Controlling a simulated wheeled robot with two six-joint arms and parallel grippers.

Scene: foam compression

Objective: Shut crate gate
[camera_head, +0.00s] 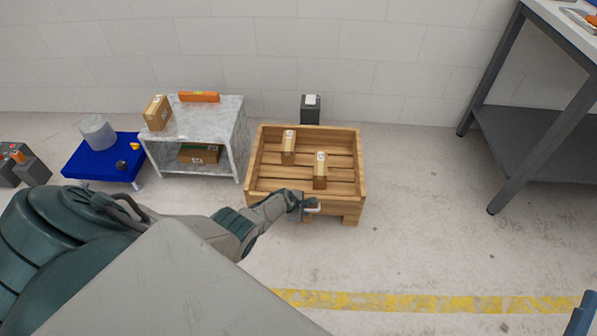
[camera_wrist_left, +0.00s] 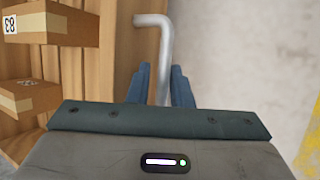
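The wooden crate (camera_head: 356,150) stands on the floor in the middle, open at the top, with two cardboard boxes (camera_head: 288,147) (camera_head: 320,170) inside. Its front side, with a pale bent handle (camera_head: 313,209), appears upright; I cannot tell whether the gate is fully flush. My left gripper (camera_head: 308,204) is at that front side. In the left wrist view the grey handle (camera_wrist_left: 154,22) runs down between the two blue fingers (camera_wrist_left: 162,84), which sit close on both sides of it. A blue piece at the lower right corner (camera_head: 582,314) looks like part of my right gripper.
A marble-topped stand (camera_head: 215,118) and a blue platform (camera_head: 85,165) are left of the crate. A dark bin (camera_head: 310,110) stands behind it. A grey metal table (camera_head: 535,125) is at the right. The floor right of the crate is clear.

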